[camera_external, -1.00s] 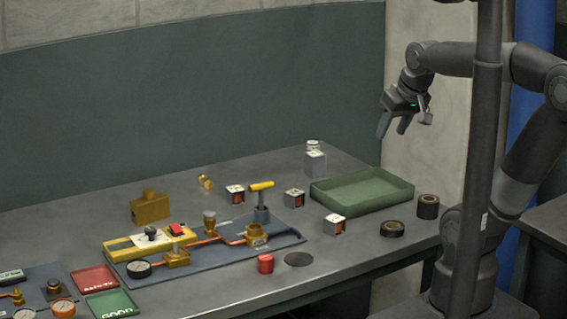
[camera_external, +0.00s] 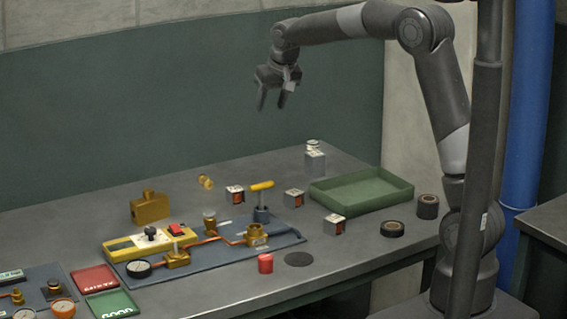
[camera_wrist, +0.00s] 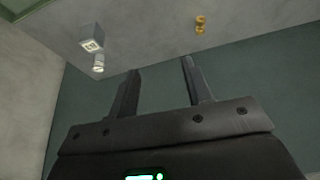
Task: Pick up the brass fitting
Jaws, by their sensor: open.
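The brass fitting (camera_external: 206,182) is a small gold-coloured piece lying on the grey table toward the back, right of a larger brass block. In the wrist view the fitting (camera_wrist: 200,25) shows near the top, right of centre, beyond the fingertips. My gripper (camera_external: 271,101) is open and empty, high above the back of the table, up and to the right of the fitting. In the wrist view its two fingers (camera_wrist: 160,64) are spread apart with nothing between them.
The brass block (camera_external: 150,207) stands left of the fitting. Small boxes (camera_external: 235,194) stand to its right, with a grey box (camera_external: 315,163) and green tray (camera_external: 362,189) farther right. A blue board (camera_external: 205,247) with pipework lies in front. The wall is behind.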

